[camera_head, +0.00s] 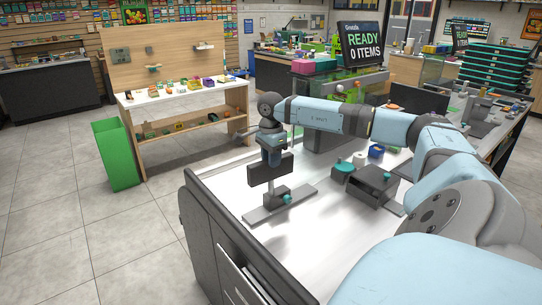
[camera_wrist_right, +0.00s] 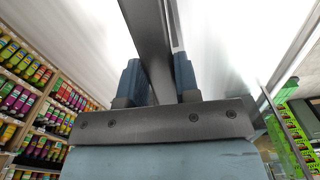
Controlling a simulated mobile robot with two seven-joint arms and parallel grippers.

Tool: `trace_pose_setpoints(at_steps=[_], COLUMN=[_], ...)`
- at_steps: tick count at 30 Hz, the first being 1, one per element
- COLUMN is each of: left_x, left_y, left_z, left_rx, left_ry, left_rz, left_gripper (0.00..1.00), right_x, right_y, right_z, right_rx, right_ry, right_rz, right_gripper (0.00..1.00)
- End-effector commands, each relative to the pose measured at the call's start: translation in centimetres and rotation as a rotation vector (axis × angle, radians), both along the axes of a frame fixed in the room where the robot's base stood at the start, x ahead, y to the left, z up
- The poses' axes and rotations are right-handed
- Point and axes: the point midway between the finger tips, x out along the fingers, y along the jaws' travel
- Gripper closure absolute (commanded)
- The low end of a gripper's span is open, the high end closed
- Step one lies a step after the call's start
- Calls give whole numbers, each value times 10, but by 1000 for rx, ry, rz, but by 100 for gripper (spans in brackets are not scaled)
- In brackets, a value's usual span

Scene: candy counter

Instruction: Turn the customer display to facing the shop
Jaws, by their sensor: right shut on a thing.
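The customer display (camera_head: 262,175) is a small dark panel standing upright on a grey stand with a flat base plate, near the left edge of the counter. A plain dark face of it points toward the head camera, and I cannot tell whether this is its screen. My right gripper (camera_head: 271,156) reaches down from above and is shut on the panel's top edge. In the right wrist view the dark panel (camera_wrist_right: 150,40) runs between the two blue-grey fingers (camera_wrist_right: 159,82). My left gripper is not in view.
On the counter (camera_head: 310,235) beside the display stand a dark box-shaped device (camera_head: 372,185) and a teal round item (camera_head: 345,167). A large screen reading "READY 0 ITEMS" (camera_head: 361,43) is behind. A green bin (camera_head: 114,155) and wooden shelf unit stand left across open floor.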

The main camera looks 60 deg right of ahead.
Motion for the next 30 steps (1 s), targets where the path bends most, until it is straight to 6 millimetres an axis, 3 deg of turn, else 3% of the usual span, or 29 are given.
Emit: trace_pose_setpoints(at_steps=[22, 23, 24, 26, 30], left_x=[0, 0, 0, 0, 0], left_y=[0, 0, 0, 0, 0], left_z=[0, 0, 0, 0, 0], left_rx=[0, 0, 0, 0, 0], left_ry=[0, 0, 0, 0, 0], left_rz=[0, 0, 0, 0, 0], left_gripper=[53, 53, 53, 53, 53], right_x=[0, 1, 1, 0, 0], right_y=[-1, -1, -1, -1, 0], right_z=[2, 2, 2, 2, 1], right_rx=[-1, -1, -1, -1, -1], right_ry=[-4, -4, -4, -3, -2], right_rz=[89, 89, 89, 88, 87], right_gripper=[100, 66, 57, 45, 45])
